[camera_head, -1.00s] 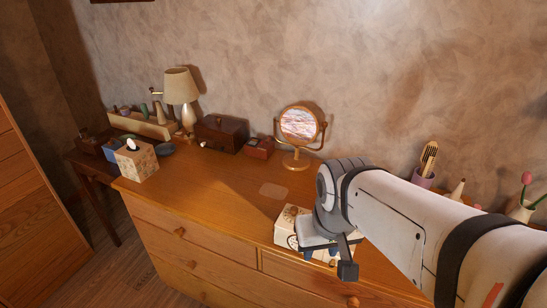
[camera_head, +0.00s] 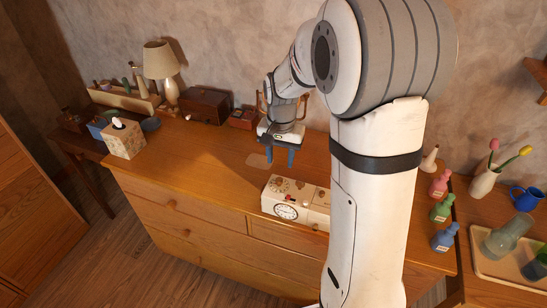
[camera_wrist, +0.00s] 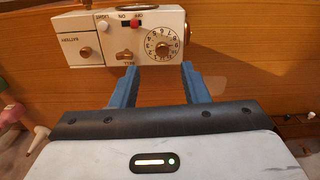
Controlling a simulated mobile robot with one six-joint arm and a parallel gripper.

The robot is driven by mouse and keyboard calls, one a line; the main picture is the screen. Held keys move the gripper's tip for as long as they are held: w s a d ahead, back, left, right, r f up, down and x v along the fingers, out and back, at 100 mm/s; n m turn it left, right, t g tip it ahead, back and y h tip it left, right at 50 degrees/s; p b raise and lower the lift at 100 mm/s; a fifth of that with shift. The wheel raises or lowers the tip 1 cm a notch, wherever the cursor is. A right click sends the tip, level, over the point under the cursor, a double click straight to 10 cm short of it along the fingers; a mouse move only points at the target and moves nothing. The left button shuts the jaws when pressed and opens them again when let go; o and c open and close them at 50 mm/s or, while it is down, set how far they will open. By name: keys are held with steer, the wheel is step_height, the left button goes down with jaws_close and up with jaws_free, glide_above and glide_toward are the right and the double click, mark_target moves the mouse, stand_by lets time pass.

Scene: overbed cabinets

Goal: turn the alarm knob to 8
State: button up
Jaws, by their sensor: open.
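The cream alarm clock box (camera_head: 318,207) stands on the wooden dresser, with a round clock face (camera_head: 286,212) on its front. In the wrist view, the top of the clock box (camera_wrist: 112,35) appears upside down. The numbered dial with its brass alarm knob (camera_wrist: 162,50) is at the right there; the setting is too small to read surely. My gripper (camera_head: 279,155) is open and empty, fingers pointing down, above the dresser just behind the clock. In the wrist view, my gripper's tips (camera_wrist: 158,69) lie below the dial, apart from the knob.
On the clock's top are a red switch (camera_wrist: 135,23), a white button (camera_wrist: 103,25), a smaller brass knob (camera_wrist: 124,55) and a battery cover (camera_wrist: 80,48). A mirror is mostly hidden behind my gripper. Bottles (camera_head: 441,208) stand at right.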

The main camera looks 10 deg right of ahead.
mark_target(279, 179)
steer(key=shift+w+f, duration=0.5)
step_height(279, 179, down, 8)
steer(key=shift+r+p, duration=0.25)
steer(key=shift+p, duration=0.15)
steer(key=shift+c, duration=0.5)
jaws_close()
steer(key=shift+f+n+b, duration=0.1)
steer(key=shift+n+b, duration=0.6)
steer(key=shift+n, duration=0.4)
steer(key=n+b, duration=0.1)
steer(key=n, duration=0.2)
steer(key=shift+o, duration=0.5)
jaws_free()
steer(key=shift+d, duration=0.1)
